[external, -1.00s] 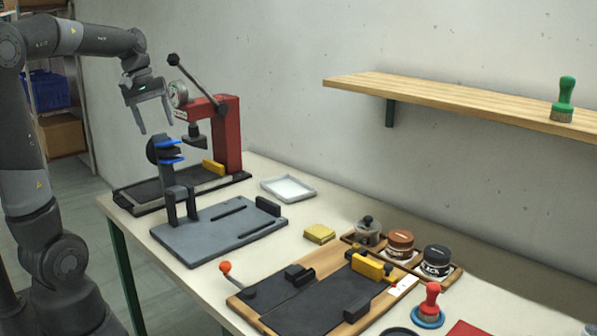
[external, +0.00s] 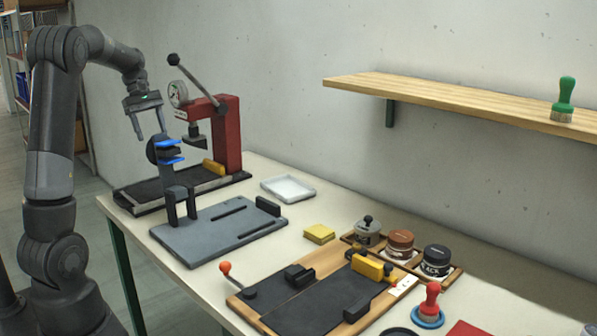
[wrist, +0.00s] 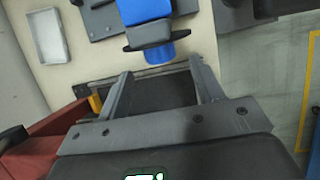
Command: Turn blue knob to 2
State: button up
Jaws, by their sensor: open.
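The blue knob (external: 169,160) shows as blue parts on a black round head, atop an upright post of the grey fixture plate (external: 200,246). In the wrist view, blue parts of the knob (wrist: 160,54) lie just beyond my fingertips, near the top middle. My gripper (external: 150,137) points down with its fingers apart and empty, just above and left of the knob head. In the wrist view my gripper (wrist: 160,68) shows open with nothing between the fingers. No number marks can be read, so the knob's setting cannot be told.
A red press (external: 228,140) with a gauge and lever stands close behind the knob. A pale tray (external: 288,188) and a yellow sponge (external: 319,234) lie to the right. A wooden board (external: 355,328) with fixtures is in front. A shelf (external: 460,101) hangs on the wall.

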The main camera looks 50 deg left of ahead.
jog(key=x, duration=0.5)
jog(key=c, duration=1)
jog(key=shift+s+t, duration=0.1)
jog(key=shift+t, duration=0.7)
jog(key=o, duration=1)
jog(key=v, duration=1)
jog(key=shift+r, duration=0.35)
